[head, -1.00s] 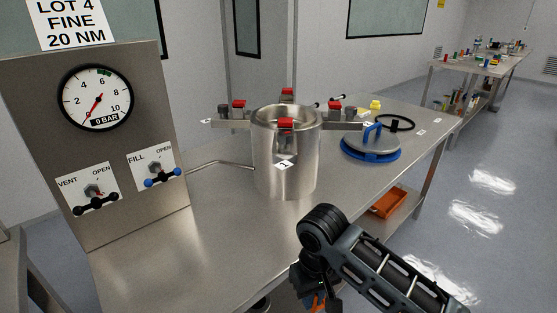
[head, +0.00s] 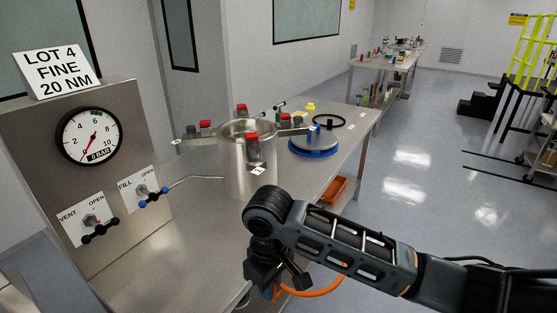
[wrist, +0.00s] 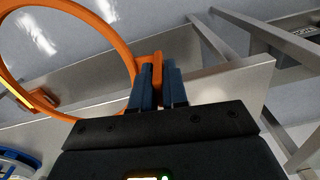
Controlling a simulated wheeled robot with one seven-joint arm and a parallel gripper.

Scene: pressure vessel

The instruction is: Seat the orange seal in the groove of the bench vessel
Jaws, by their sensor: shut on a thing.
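The orange seal is a large ring. In the wrist view the orange seal (wrist: 124,50) is pinched between the blue fingertips of my gripper (wrist: 157,82), and its loop extends up and to the left. In the head view part of the orange seal (head: 325,291) shows below my arm, beside the bench's front edge, with my gripper mostly hidden. The bench vessel (head: 248,165) is an upright steel cylinder with an open top and red-capped clamps around its rim. My gripper is apart from it, nearer the camera and lower. The groove is too small to make out.
A blue-edged lid (head: 314,147) lies on the bench (head: 190,225) behind the vessel, with a black ring (head: 329,121) beyond it. A gauge panel (head: 90,180) stands at left. An orange bin (head: 333,188) sits under the bench. Open floor lies at right.

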